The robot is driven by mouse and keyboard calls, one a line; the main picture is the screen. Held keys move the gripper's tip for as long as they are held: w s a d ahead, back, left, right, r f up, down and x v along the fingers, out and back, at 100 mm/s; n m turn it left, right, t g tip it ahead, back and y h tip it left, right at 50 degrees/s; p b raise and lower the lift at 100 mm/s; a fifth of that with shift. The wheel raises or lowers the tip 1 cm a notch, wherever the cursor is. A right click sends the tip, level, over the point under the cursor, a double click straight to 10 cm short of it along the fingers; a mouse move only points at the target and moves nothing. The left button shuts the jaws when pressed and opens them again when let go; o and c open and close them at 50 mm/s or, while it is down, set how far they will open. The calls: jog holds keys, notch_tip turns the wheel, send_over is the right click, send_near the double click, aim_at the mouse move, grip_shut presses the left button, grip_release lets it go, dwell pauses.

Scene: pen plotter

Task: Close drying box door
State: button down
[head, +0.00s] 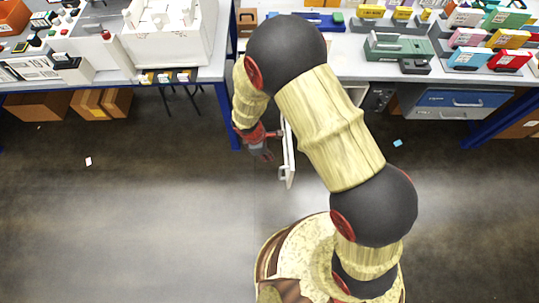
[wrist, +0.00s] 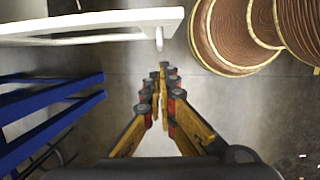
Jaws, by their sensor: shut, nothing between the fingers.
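The drying box door is a thin white panel (head: 287,158) that stands open, seen nearly edge-on below the bench in the head view. In the wrist view it is a white slab (wrist: 90,22) at the upper left, with a small pale handle (wrist: 159,38) at its right end. My gripper (head: 262,153) is just left of the door in the head view. In the wrist view its fingertips (wrist: 163,70) are together and empty, a little below the handle, with a visible gap to it. The drying box is mostly hidden behind my arm.
Blue bench legs (head: 228,115) stand left of my gripper and also show at the left in the wrist view (wrist: 45,130). Cardboard boxes (head: 100,103) sit under the left bench. The floor in front is mostly clear.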

aim_at(285, 167)
jog(key=shift+d+f+b, duration=1.35)
jog(key=shift+d+f, duration=1.45)
jog(key=shift+f, duration=0.2)
jog(key=shift+d, duration=0.15)
